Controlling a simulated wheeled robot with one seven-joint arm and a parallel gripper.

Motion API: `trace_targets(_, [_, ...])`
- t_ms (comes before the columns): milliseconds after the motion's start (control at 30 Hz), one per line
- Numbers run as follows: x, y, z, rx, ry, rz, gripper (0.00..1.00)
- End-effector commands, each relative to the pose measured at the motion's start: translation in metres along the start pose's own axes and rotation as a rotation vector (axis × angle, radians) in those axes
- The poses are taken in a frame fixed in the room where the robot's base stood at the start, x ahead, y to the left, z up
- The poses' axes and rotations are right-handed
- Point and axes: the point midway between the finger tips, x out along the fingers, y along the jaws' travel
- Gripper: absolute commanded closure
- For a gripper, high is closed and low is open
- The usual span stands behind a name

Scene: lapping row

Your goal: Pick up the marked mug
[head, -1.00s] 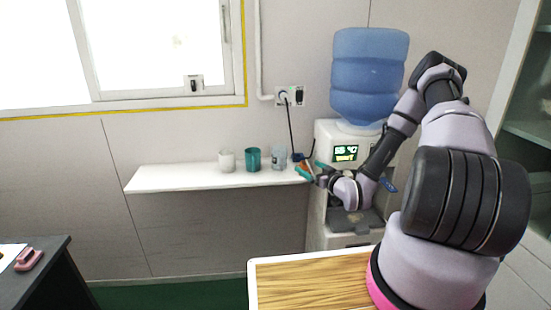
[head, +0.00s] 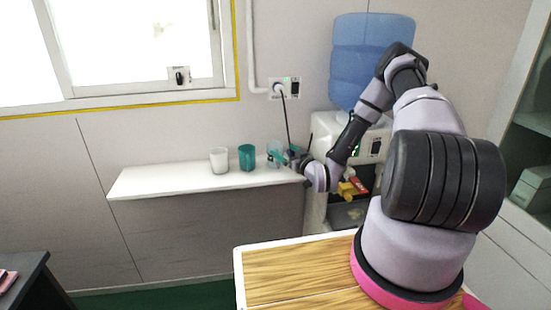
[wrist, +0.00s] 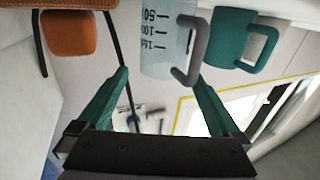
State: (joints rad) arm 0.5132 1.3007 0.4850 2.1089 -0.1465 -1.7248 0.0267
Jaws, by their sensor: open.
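The marked mug (wrist: 165,40) is clear, with dark measuring marks and a grey handle, in the top middle of the wrist view. In the head view the marked mug (head: 274,146) stands at the right part of the white shelf, partly hidden by my gripper. My gripper (wrist: 161,75) is open, with teal fingers spread to either side of the mug's lower picture edge. Nothing is held, and I cannot tell whether a finger touches the mug. In the head view my gripper (head: 280,157) is at the mug, small and partly hidden.
A teal mug (head: 246,158) stands close left of the marked mug, and also shows in the wrist view (wrist: 228,42). A white mug (head: 219,160) is farther left on the shelf (head: 160,183). A water dispenser (head: 325,130) stands right of the shelf. An orange object (wrist: 68,35) is nearby.

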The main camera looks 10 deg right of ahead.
Motion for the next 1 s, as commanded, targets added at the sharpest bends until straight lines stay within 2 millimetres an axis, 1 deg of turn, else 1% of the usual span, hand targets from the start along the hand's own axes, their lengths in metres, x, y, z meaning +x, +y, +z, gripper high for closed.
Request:
trace_targets(200, [0.031,-0.005,-0.006,-0.002,0.002,-0.003,0.0])
trace_targets(300, [0.043,-0.004,-0.005,-0.002,0.002,-0.001,0.0])
trace_targets(400, [0.049,-0.004,-0.005,0.0,0.0,-0.001,0.0])
trace_targets(600, [0.05,-0.004,-0.005,0.001,0.0,0.0,0.0])
trace_targets(633, [0.05,-0.004,-0.005,0.001,0.0,-0.001,0.04])
trace_targets(667, [0.05,-0.004,-0.005,0.001,0.0,-0.001,0.15])
trace_targets(700, [0.05,-0.004,-0.005,0.001,0.0,-0.001,0.31])
trace_targets(767, [0.049,-0.004,-0.005,0.001,0.0,0.0,0.54])
trace_targets(800, [0.049,-0.004,-0.005,0.001,0.0,0.0,0.69])
trace_targets(867, [0.049,-0.004,-0.005,0.001,0.0,0.0,0.92])
trace_targets(900, [0.049,-0.004,-0.005,0.0,0.0,0.0,1.0])
trace_targets(1000, [0.049,-0.004,-0.005,0.0,0.0,0.0,1.0])
